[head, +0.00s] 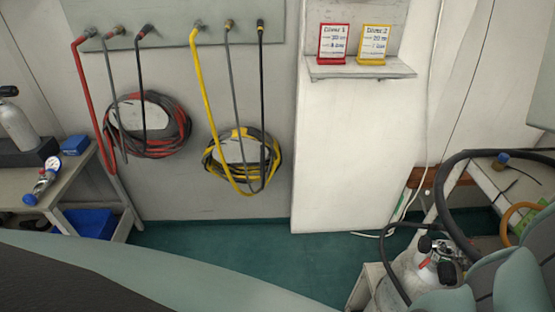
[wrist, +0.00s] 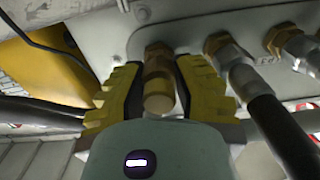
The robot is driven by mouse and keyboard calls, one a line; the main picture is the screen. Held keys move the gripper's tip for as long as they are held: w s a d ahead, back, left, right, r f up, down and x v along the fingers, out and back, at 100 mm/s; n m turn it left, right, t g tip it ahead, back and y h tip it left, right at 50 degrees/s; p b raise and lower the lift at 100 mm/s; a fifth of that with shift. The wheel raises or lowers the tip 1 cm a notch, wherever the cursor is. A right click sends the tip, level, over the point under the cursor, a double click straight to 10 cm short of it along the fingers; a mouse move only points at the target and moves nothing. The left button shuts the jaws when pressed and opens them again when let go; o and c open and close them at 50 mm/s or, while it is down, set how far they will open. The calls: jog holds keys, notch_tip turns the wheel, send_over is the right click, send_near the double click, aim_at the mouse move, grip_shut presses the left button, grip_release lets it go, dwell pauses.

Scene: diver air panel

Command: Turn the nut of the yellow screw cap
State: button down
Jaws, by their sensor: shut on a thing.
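In the wrist view, a brass-yellow screw cap (wrist: 158,104) sticks out of a pale metal panel (wrist: 112,28), with its hex nut (wrist: 157,50) against the panel. My gripper (wrist: 158,72) has one yellow-and-black finger on each side of the cap and is shut on it. The fingers and the grey gripper body hide part of the cap's sides and lower end. My gripper does not show in the head view, and I cannot make out this cap there.
Just right of my gripper, a neighbouring fitting carries a thick black hose (wrist: 280,130). Another fitting (wrist: 285,42) is farther right. A yellow object (wrist: 45,68) is at left. In the head view, a red hose (head: 88,90) and a yellow hose (head: 207,105) hang from a wall panel.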

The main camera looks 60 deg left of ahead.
jog(key=shift+s+d+m, duration=0.1)
jog(key=shift+m, duration=2.9)
jog(key=m, duration=0.6)
jog(key=shift+d+f, duration=0.1)
jog(key=m+p, duration=0.1)
jog(key=m, duration=0.4)
jog(key=m+p, duration=0.1)
jog(key=m, duration=0.5)
jog(key=shift+f, duration=0.1)
